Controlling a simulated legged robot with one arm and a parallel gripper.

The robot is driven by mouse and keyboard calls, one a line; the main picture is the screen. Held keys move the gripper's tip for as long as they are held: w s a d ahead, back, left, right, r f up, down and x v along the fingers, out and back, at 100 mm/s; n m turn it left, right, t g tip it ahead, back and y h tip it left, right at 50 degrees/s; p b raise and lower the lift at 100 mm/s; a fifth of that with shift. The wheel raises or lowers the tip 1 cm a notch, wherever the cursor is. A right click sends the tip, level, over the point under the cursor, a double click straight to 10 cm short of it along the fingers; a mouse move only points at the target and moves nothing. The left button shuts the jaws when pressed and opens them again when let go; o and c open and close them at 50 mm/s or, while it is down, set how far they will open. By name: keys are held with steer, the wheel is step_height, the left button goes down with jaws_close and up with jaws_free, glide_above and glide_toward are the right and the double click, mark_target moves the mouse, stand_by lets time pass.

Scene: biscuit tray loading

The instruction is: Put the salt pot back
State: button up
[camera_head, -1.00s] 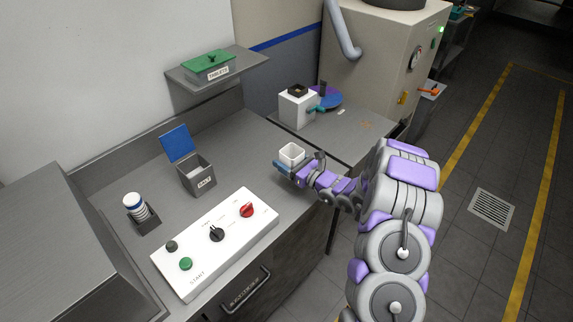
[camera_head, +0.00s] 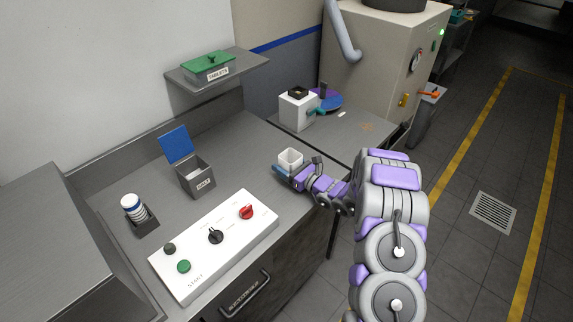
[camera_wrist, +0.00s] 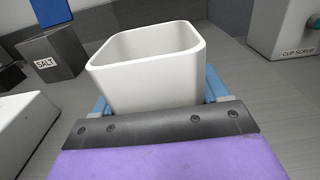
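A white square pot (camera_head: 290,159), open at the top, is held between the blue fingers of my gripper (camera_head: 284,171). In the wrist view the pot (camera_wrist: 150,80) fills the middle, upright, with a finger along each side; its inside looks white. My gripper is shut on it at the right part of the grey counter; the gap beneath it cannot be judged. A grey box labelled SALT (camera_head: 197,182), with its blue lid (camera_head: 177,144) raised, stands on the counter left of my gripper. The box also shows at the upper left of the wrist view (camera_wrist: 55,55).
A white control panel (camera_head: 230,252) with knobs and buttons lies in front of the SALT box. A blue-and-white container (camera_head: 133,207) stands in a dark holder at left. A CUP SCRUB unit (camera_wrist: 292,30) stands behind right. Counter between pot and SALT box is clear.

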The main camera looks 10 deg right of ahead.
steer(key=o, duration=0.4)
steer(key=shift+o, duration=0.2)
